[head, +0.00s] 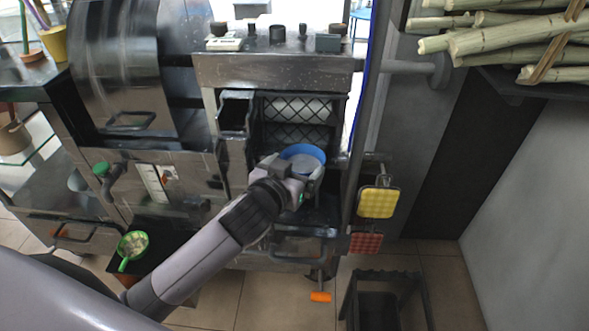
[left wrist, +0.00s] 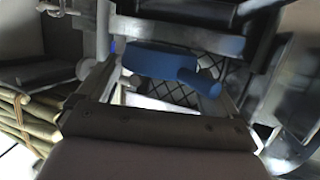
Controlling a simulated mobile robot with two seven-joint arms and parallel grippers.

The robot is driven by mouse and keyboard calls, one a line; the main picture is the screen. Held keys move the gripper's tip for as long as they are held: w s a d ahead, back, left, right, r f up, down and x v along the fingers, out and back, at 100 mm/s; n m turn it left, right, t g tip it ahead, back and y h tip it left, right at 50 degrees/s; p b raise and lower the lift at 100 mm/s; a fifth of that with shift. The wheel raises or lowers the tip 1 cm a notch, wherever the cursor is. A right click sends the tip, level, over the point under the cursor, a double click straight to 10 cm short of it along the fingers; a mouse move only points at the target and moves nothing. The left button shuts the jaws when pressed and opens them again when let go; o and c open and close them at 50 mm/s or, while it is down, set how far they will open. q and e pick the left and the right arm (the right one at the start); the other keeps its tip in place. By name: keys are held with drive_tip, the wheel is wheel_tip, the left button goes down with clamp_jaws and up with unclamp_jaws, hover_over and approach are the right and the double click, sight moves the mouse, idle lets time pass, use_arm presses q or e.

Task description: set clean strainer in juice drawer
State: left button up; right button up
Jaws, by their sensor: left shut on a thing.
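A blue-rimmed strainer (head: 303,153) with a pale inside is at my left gripper (head: 297,172), in front of the press's open bay. My left gripper is shut on it. In the left wrist view the strainer's blue rim (left wrist: 165,62) and short blue handle (left wrist: 200,82) show beyond the gripper. A dark drawer-like part (head: 322,212) with a bar handle (head: 300,240) lies below the gripper; my arm partly hides it, and I cannot tell how far out it is. A green strainer (head: 132,244) with pale matter in it lies on a dark surface at lower left. My right gripper is not seen.
A yellow pad (head: 377,202) and a red checked pad (head: 365,243) hang right of the bay. A dark stool-like frame (head: 382,300) stands at the lower right. Sugarcane stalks (head: 510,40) lie on a shelf at upper right. A large metal drum (head: 115,70) is at left.

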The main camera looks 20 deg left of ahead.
use_arm(q)
drive_tip(key=shift+f, duration=0.15)
drive_tip(key=o, duration=0.7)
drive_tip(key=shift+r, duration=0.2)
drive_tip(key=p+v, duration=0.1)
drive_tip(key=v, duration=1.1)
